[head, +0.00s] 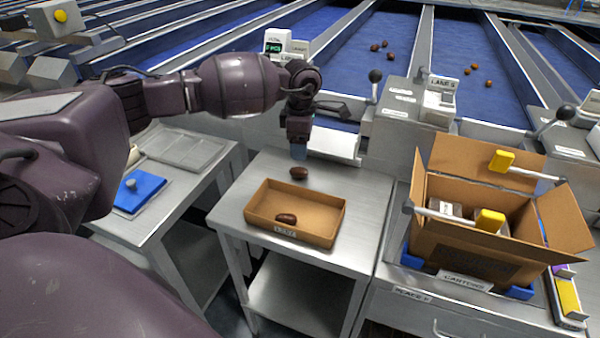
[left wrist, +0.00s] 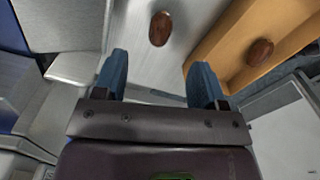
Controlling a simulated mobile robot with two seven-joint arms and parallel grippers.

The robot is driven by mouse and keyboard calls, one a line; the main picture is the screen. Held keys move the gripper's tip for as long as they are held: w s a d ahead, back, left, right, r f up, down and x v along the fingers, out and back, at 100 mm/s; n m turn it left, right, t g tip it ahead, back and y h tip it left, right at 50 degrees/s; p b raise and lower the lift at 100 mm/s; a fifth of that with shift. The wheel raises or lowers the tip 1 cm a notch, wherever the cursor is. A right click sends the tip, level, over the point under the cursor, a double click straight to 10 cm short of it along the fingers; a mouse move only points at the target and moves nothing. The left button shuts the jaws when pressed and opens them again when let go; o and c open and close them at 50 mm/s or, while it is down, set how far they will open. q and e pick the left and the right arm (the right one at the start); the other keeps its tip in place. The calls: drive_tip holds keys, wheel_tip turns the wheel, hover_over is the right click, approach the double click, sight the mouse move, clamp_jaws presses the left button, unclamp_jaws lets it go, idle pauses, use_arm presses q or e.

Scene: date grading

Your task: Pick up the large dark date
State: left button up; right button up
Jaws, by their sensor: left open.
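A dark brown date (head: 299,173) lies on the steel table just behind the tray. It also shows in the left wrist view (left wrist: 160,29), ahead of the gap between my fingers. My left gripper (head: 298,152) hangs just behind and above this date, and its open fingers (left wrist: 158,75) show empty in the left wrist view. A second brown date (head: 286,219) lies inside the shallow cardboard tray (head: 338,222); it also shows at the right of the left wrist view (left wrist: 261,52). My right gripper is not in view.
An open cardboard carton (head: 465,262) stands on the right-hand bench, flaps spread. A blue pad (head: 145,190) and a grey tray (head: 190,148) lie on the left table. Several dates lie on blue lanes behind. A lever stands behind the table's right side (head: 375,77).

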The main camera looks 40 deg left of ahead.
sight(301, 168)
use_arm(q)
wheel_tip(301, 168, down, 9)
drive_tip(key=shift+r, duration=0.15)
idle(0.4)
drive_tip(key=shift+r, duration=0.1)
drive_tip(key=c, duration=0.7)
